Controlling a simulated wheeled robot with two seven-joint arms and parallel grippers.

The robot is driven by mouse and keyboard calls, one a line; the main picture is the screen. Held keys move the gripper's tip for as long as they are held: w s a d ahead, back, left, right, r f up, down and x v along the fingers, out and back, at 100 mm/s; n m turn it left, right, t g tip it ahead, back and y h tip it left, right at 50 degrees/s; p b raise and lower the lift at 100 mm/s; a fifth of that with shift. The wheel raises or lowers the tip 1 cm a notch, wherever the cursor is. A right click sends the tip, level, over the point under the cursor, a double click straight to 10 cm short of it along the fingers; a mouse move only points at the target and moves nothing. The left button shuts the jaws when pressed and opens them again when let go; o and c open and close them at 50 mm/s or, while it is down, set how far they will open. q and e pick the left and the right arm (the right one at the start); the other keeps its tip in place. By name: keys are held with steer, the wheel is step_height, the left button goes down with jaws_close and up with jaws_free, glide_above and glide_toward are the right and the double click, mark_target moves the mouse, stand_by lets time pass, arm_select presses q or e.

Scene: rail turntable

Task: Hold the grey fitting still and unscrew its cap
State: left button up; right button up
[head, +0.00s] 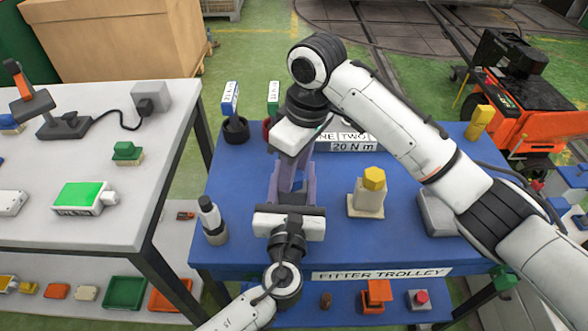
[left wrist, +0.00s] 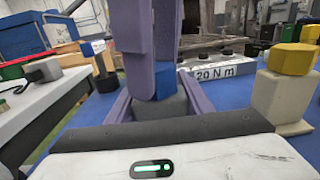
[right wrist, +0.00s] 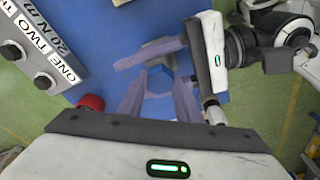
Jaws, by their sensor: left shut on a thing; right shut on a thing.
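The grey fitting (left wrist: 173,107) shows in the left wrist view between the purple fingers of my left gripper (head: 287,199), which is shut on it low down. The blue cap (left wrist: 160,82) sits directly above the fitting. My right gripper (head: 292,176) points down from above, shut on the cap, its fingers hiding part of it. The cap also shows as a small blue piece in the right wrist view (right wrist: 158,77). In the head view both grippers hide the fitting and cap. I cannot tell how far the cap is threaded on.
On the blue trolley (head: 240,185), a beige block with a yellow hex top (head: 367,192) stands to the right and a grey-black cylinder (head: 212,220) to the left. A dark cup (head: 236,130) and a "20 N m" labelled block (head: 350,146) are behind. A white table (head: 150,215) is at left.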

steer(key=n, duration=0.5)
steer(key=shift+n+g, duration=0.4)
steer(key=shift+n, duration=0.6)
steer(key=shift+w, duration=0.1)
steer(key=shift+r, duration=1.55)
steer(key=shift+r, duration=2.45)
arm_select(q)
steer(key=o, duration=1.6)
